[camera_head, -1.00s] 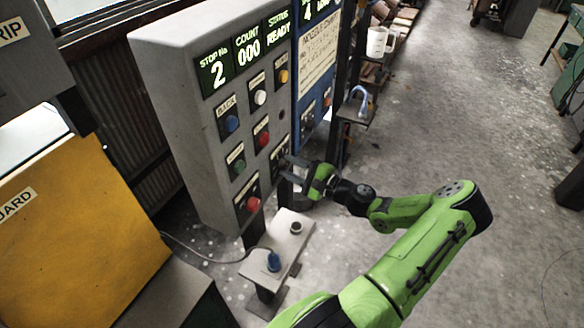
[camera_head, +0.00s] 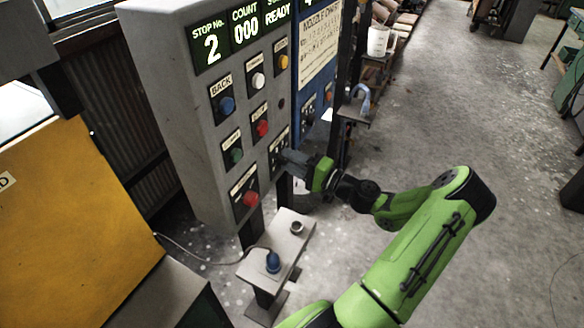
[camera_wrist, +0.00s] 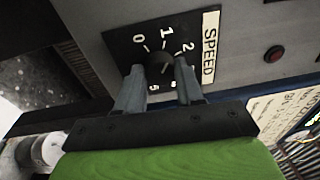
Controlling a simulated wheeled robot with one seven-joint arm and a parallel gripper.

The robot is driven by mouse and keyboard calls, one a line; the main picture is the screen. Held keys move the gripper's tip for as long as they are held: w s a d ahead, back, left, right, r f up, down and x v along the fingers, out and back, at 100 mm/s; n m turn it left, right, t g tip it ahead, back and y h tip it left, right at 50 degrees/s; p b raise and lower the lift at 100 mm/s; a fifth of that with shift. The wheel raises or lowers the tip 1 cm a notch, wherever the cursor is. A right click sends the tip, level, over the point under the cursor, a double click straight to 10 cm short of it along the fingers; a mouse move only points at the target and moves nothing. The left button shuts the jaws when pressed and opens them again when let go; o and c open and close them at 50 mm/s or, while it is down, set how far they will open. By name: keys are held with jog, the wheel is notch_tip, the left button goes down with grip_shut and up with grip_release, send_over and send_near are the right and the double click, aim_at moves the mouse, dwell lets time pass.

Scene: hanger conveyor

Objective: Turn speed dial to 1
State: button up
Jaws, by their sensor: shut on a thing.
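The speed dial (camera_wrist: 159,62) is a dark knob on a black plate with white numbers 0, 1, 2 and more, labelled SPEED, in the wrist view. My gripper (camera_wrist: 158,72) has its two grey fingers on either side of the knob, shut on it. The numbers lower on the plate are partly hidden by the fingers. The knob's pointer is too dark to read.
Blue (camera_head: 226,104), white (camera_head: 258,80), yellow, red (camera_head: 262,127) and green buttons sit close by on the panel. A larger red button (camera_head: 250,198) is below. A small stand (camera_head: 262,250) with a blue knob is under the panel.

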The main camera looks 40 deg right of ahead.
jog(key=shift+f+n+b, duration=0.15)
jog(key=shift+n+b, duration=0.75)
jog(key=shift+n, duration=0.3)
jog(key=o, duration=1)
jog(key=shift+o, duration=0.2)
jog(key=r+v, duration=0.1)
jog(key=v, duration=1.4)
jog(key=shift+s+d+f, duration=0.2)
jog(key=shift+s+f, duration=0.15)
jog(key=shift+f, duration=0.15)
